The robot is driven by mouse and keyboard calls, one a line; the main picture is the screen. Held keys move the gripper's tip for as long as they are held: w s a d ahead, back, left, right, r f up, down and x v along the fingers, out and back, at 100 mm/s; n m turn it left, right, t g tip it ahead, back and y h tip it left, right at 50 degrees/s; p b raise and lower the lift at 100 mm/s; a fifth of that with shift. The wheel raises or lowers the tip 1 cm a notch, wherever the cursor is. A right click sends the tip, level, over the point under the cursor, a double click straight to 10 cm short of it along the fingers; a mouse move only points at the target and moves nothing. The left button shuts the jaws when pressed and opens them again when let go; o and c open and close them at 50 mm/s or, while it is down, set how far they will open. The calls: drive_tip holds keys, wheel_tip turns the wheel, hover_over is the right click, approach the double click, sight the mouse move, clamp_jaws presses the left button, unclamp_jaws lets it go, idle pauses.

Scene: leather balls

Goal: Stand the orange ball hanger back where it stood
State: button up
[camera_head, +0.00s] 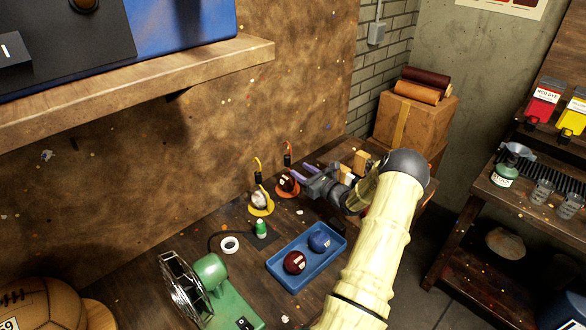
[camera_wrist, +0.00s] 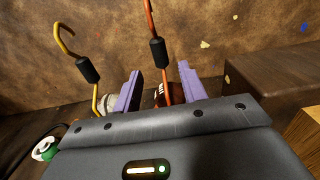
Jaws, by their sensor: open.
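The orange ball hanger (camera_head: 288,193) stands upright on the bench near the wall, with an orange base, a black grip and a hook at the top. A dark red-brown ball (camera_head: 284,184) sits at it. In the wrist view its orange rod and black grip (camera_wrist: 158,52) show between the purple fingers. My gripper (camera_head: 297,174) is open beside the hanger, its fingers pointing at the rod; I cannot tell whether they reach around it. The fingers also show apart in the wrist view (camera_wrist: 161,84). The gripper body hides the hanger's base there.
A yellow hanger (camera_head: 262,210) with a pale ball stands close at the left. A blue tray (camera_head: 284,281) holds a red ball and a blue ball. Blocks (camera_head: 361,161) lie behind my gripper.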

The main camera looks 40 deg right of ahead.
drive_tip(key=s, duration=0.4)
drive_tip(key=shift+s+d+b, duration=0.1)
drive_tip(key=shift+d+b, duration=0.05)
drive_tip(key=shift+b, duration=0.15)
idle(0.6)
